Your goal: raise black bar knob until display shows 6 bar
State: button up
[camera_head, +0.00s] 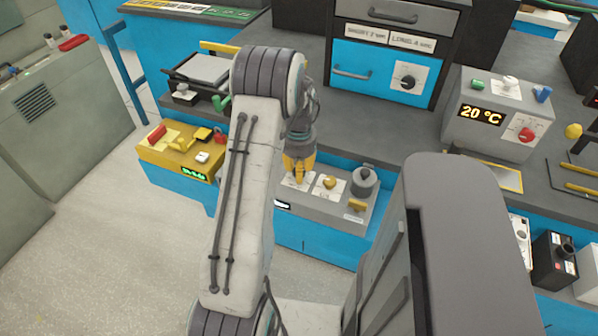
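My gripper (298,172), with orange-yellow fingers, points down over the left part of a grey control box (345,207). A white plate shows beside its fingertips; whatever lies directly under them is hidden. I cannot tell whether the fingers touch anything or are open or shut. The box bears a yellow knob (329,182) and a grey round part (364,181). A small display (282,204) on its front is too small to read. A black knob (408,82) sits on a white plate on the blue cabinet behind. No display reading in bar is legible.
A grey box (478,132) at right reads 20 °C and has coloured knobs. A yellow box (180,152) with a green display stands left of my arm. A black box with a knob (555,262) is at lower right. Open floor (100,250) lies at left.

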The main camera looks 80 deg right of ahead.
jog(key=m, duration=0.3)
jog(key=shift+a+f+m+b, duration=0.1)
jog(key=shift+f+m+b, duration=0.1)
jog(key=shift+m+b, duration=0.5)
jog(key=shift+m, duration=1.6)
jog(key=o, duration=1.2)
jog(key=shift+r, duration=0.1)
notch_tip(320, 180, up, 12)
